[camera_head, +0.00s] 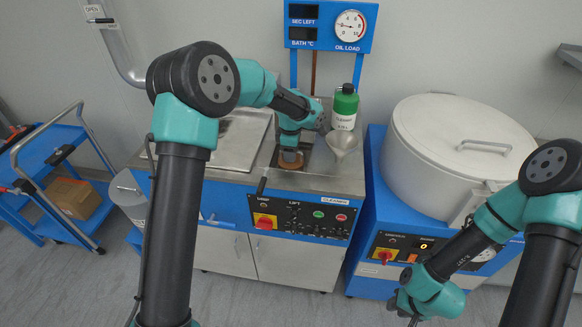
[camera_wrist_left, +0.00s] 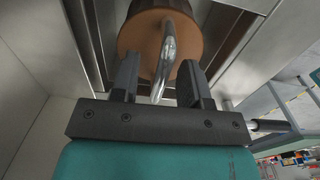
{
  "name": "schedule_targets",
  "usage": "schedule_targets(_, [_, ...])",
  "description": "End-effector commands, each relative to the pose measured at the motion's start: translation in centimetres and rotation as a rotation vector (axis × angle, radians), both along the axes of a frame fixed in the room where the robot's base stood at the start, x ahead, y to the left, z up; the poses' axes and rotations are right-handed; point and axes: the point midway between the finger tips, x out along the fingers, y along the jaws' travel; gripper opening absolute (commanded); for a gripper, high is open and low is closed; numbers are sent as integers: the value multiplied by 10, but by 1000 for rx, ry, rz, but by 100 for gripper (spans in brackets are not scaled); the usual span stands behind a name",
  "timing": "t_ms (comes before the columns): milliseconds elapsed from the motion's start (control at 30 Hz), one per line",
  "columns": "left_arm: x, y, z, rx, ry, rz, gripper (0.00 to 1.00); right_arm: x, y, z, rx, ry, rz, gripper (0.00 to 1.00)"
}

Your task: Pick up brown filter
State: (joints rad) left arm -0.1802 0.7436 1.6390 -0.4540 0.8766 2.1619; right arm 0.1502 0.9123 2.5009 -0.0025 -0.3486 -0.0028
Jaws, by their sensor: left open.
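The brown filter (camera_head: 291,161) sits in the dark opening of the cleaner's steel top and is mostly covered by my left gripper (camera_head: 290,154) in the head view. In the left wrist view the filter (camera_wrist_left: 133,42) is a round brown disc with a curved metal handle (camera_wrist_left: 168,45). The fingers of my left gripper (camera_wrist_left: 160,85) are open, one on each side of the handle, with gaps between. My right gripper (camera_head: 412,314) hangs low at the right of the head view; its fingers are too small and cut off to judge.
A large white drum (camera_head: 455,150) is further right. A blue cart (camera_head: 50,150) with a cardboard box (camera_head: 75,198) stands at the left.

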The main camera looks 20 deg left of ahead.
Motion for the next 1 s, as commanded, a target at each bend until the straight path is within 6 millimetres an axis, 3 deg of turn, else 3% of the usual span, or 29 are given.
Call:
schedule_targets(333, [0,0,0,0,0,0,42,0,0,0,0,0,0,30])
schedule_targets(767, [0,0,0,0,0,0,1,0,0,0,0,0,0,30])
schedule_targets(1000, [0,0,0,0,0,0,0,0,0,0,0,0,0,30])
